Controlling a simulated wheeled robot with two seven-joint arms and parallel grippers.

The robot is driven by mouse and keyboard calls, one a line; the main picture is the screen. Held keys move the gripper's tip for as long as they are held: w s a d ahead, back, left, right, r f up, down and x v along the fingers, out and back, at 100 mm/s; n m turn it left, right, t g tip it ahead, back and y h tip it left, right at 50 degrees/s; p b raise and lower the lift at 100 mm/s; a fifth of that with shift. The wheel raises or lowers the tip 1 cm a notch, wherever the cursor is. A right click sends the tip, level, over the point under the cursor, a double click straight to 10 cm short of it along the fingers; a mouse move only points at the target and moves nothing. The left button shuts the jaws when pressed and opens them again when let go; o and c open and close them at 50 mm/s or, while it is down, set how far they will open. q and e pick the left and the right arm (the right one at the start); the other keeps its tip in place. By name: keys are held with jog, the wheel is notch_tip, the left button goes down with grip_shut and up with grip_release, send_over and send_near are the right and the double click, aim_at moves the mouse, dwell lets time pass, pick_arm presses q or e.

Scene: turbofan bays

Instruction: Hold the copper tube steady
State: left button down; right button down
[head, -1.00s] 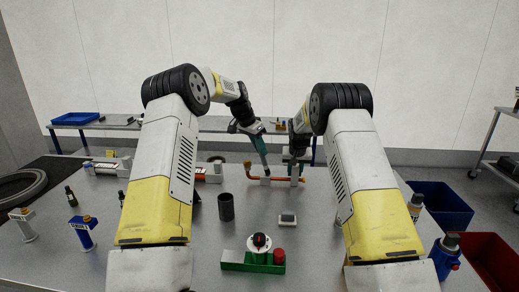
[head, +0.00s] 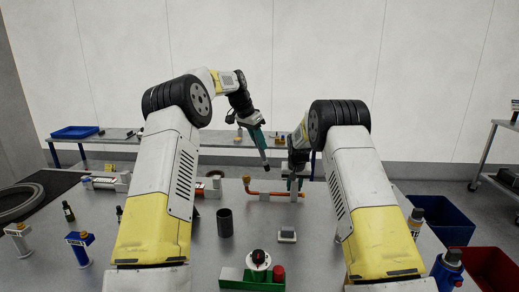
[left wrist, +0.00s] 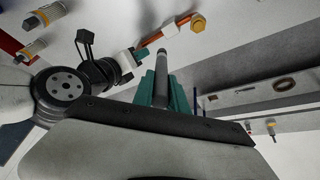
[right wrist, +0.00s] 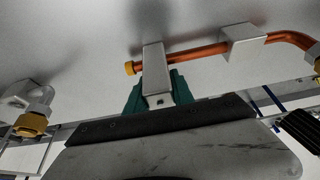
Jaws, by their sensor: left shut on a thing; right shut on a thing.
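The copper tube (head: 275,193) lies low over the grey table, with its bent end at the left in the head view. In the right wrist view the copper tube (right wrist: 195,53) passes two pale blocks and has a yellow nut at its straight end. My right gripper (head: 294,182) is shut on the pale block (right wrist: 154,72) nearest that end, between its teal fingers; it may pinch the tube too, I cannot tell. My left gripper (head: 260,145) is shut on a dark grey rod (left wrist: 161,75), whose tip hangs above the tube, apart from it.
A dark cup (head: 225,222), a small grey box (head: 287,235) and a green fixture with a red knob (head: 252,278) stand nearer me. Blue (head: 437,215) and red (head: 490,270) bins stand at the right. A bench (head: 180,143) stands behind.

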pick_arm(q)
jog(key=shift+r, duration=0.1)
dwell(0.3)
pick_arm(e)
jog(key=c, duration=1)
grip_release()
